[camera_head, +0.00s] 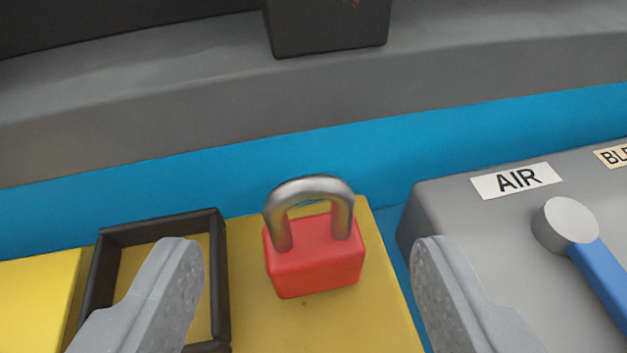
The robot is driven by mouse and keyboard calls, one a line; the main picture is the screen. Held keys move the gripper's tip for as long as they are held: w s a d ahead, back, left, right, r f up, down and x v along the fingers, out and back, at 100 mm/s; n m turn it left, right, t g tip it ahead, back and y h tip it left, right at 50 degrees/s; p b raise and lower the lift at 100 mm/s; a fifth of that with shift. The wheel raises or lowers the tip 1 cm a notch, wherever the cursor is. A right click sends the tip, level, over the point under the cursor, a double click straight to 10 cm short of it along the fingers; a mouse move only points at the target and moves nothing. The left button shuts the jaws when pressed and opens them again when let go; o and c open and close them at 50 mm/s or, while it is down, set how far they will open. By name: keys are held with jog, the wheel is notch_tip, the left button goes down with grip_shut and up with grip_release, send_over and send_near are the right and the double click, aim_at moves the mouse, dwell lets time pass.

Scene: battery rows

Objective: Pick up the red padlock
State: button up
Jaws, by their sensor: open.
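The red padlock (315,262) has a red body and a grey metal shackle that points up and away. It rests on a yellow surface (262,318) near the middle of the view. My gripper (303,250) is open, with one grey finger to the left of the padlock and the other to its right. Neither finger touches the padlock in this view. There is a visible gap on each side. How far the fingertips are above the yellow surface is hard to tell.
A black open frame (222,270) stands on the yellow surface, left of the padlock. A grey box (455,205) with an "AIR" label (516,180) and a blue-handled lever (598,275) is at right. Behind lie a blue band (240,165), a grey ledge (160,105) and a dark block (327,25).

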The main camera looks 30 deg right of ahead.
jog(key=shift+x, duration=0.9)
jog(key=c, duration=1.1)
